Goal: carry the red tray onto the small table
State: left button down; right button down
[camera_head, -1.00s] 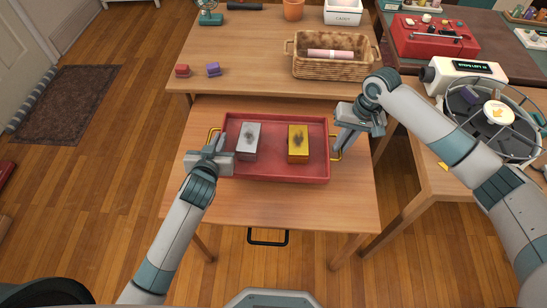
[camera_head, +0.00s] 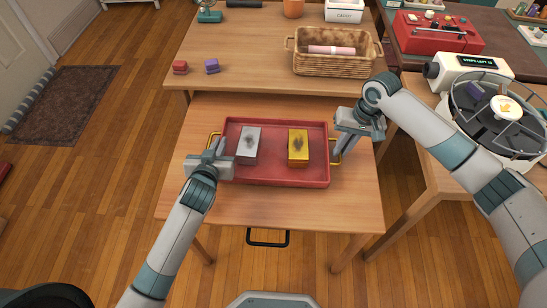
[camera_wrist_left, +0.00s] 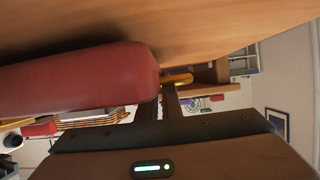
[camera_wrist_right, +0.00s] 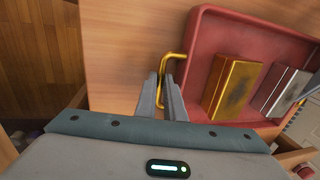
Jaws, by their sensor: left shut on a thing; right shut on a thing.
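The red tray (camera_head: 275,174) is over the small wooden table (camera_head: 270,208) in the head view, level as far as I can tell. A silver box (camera_head: 248,143) and a gold box (camera_head: 298,147) stand in it. My left gripper (camera_head: 217,152) is shut on the tray's left brass handle, which shows in the left wrist view (camera_wrist_left: 178,79). My right gripper (camera_head: 345,145) is shut on the right brass handle, clear in the right wrist view (camera_wrist_right: 170,66). Whether the tray touches the tabletop or hangs just above it, I cannot tell.
At right, a side table holds a white device (camera_head: 468,69) and a round wire-railed stand (camera_head: 497,120). Bare tabletop lies in front of the tray.

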pick_arm(q)
jog(key=shift+f+b, duration=0.5)
jog(key=shift+f, duration=0.05)
pick_arm(e)
jog(key=shift+f, duration=0.6)
pick_arm(q)
jog(key=c, duration=2.4)
grip_release()
jog(key=shift+f, duration=0.15)
pick_arm(e)
jog(key=c, duration=2.3)
grip_release()
jog(key=shift+f, duration=0.15)
pick_arm(q)
jog(key=o, duration=0.5)
jog(key=shift+c, duration=0.2)
pick_arm(e)
jog(key=o, duration=0.5)
jog(key=shift+c, duration=0.2)
pick_arm(q)
jog(key=v, duration=1.2)
pick_arm(e)
notch_tip(320, 180, up, 12)
jog(key=d, duration=0.2)
jog(key=shift+d, duration=0.15)
